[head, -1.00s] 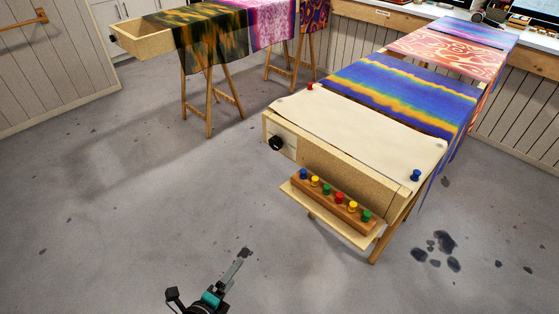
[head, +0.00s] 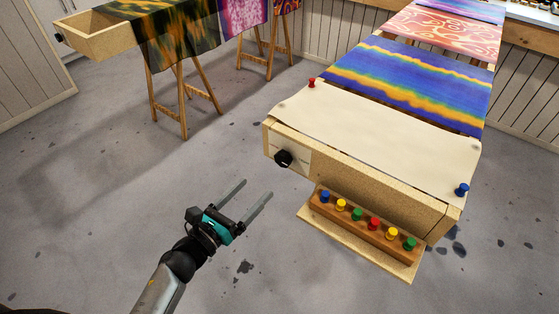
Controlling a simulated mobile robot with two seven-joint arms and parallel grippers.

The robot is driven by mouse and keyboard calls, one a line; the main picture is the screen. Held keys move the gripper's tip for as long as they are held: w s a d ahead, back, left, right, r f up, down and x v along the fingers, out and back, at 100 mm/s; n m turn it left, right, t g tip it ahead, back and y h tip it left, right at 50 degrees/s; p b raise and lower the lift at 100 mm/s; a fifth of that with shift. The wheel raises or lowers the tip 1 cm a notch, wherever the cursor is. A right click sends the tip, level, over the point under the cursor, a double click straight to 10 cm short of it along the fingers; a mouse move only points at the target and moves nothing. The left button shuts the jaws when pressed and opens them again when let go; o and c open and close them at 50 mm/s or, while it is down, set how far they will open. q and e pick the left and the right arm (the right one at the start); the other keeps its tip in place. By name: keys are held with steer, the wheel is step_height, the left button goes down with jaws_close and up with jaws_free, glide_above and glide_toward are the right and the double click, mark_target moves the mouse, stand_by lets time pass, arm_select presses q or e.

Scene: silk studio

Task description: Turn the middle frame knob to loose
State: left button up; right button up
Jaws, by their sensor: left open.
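A black knob (head: 284,158) sits on a pale plate at the left of the near end of the closest wooden frame (head: 350,176). Small marks on the plate are too faint to read. My left gripper (head: 257,189) is open and empty, its two grey fingers pointing up and right. In the picture it is below and left of the knob, apart from it. Another frame (head: 100,40) at the upper left has its own dark knob (head: 58,38). My right gripper is not in view.
A ledge (head: 350,255) below the knobbed end carries a wooden block (head: 365,228) with several coloured pins. A red pin (head: 311,83) and a blue pin (head: 461,190) hold the pale cloth (head: 385,125).

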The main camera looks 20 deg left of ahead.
mark_target(281, 162)
arm_select(q)
steer(key=x, duration=1)
steer(key=shift+w+f+b, duration=0.1)
steer(key=shift+b, duration=0.25)
steer(key=shift+w+d, duration=0.2)
steer(key=shift+w, duration=0.5)
steer(key=shift+c, duration=1.4)
steer(key=c, duration=1.1)
